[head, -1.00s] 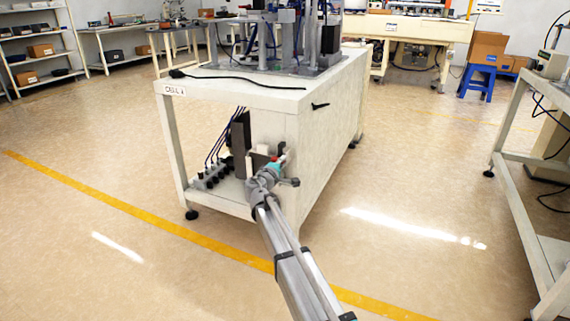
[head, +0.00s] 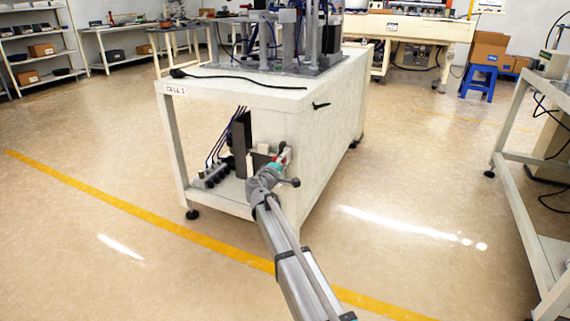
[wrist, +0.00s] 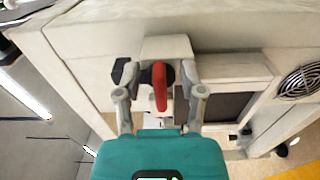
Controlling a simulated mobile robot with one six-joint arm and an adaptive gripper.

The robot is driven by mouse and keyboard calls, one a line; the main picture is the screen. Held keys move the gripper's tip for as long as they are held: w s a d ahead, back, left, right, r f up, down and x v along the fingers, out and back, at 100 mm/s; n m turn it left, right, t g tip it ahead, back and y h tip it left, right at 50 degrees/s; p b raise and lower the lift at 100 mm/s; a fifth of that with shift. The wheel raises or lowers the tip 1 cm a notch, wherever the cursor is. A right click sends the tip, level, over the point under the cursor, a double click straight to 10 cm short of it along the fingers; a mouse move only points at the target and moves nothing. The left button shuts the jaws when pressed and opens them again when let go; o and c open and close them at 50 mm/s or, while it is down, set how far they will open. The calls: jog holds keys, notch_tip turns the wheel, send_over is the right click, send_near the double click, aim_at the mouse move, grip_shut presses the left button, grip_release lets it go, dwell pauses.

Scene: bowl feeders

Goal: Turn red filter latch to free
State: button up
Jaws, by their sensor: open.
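The red filter latch (wrist: 160,86) shows in the wrist view as a narrow red lever on a dark round pivot. It is fixed to a pale block (wrist: 167,45) on the cabinet. My gripper (wrist: 160,94) is open, with one grey finger on each side of the latch. The latch lies between the fingers, and I see gaps on both sides of it. In the head view my gripper (head: 277,160) is at the near end of the cell cabinet, low under its top. The latch is mostly hidden there behind my arm.
The white cell cabinet (head: 325,130) stands ahead, with machinery on top. A black handle (head: 320,106) sticks out of its side. A dark panel (wrist: 222,107) and a fan grille (wrist: 302,80) are right of the latch in the wrist view. Open floor (head: 420,190) lies right.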

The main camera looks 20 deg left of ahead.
jog(key=shift+s, duration=0.1)
jog(key=s, duration=1.2)
jog(key=shift+a, duration=0.45)
jog(key=shift+w, duration=0.1)
jog(key=d+f+m+g+h+p, duration=0.25)
jog(key=d+m+g, duration=0.2)
jog(key=d, duration=1.15)
jog(key=d+f+m+g+h+p, duration=0.2)
jog(key=d+m+g+p, duration=0.25)
jog(key=d, duration=1.15)
jog(key=s+d+m+g+y+p, duration=0.65)
jog(key=s+d+m+g, duration=0.2)
jog(key=s+d, duration=1.1)
notch_tip(320, 180, up, 38)
jog(key=w+p, duration=0.1)
jog(key=p, duration=3.7)
jog(key=shift+w+d+f, duration=0.15)
jog(key=shift+d+f, duration=0.05)
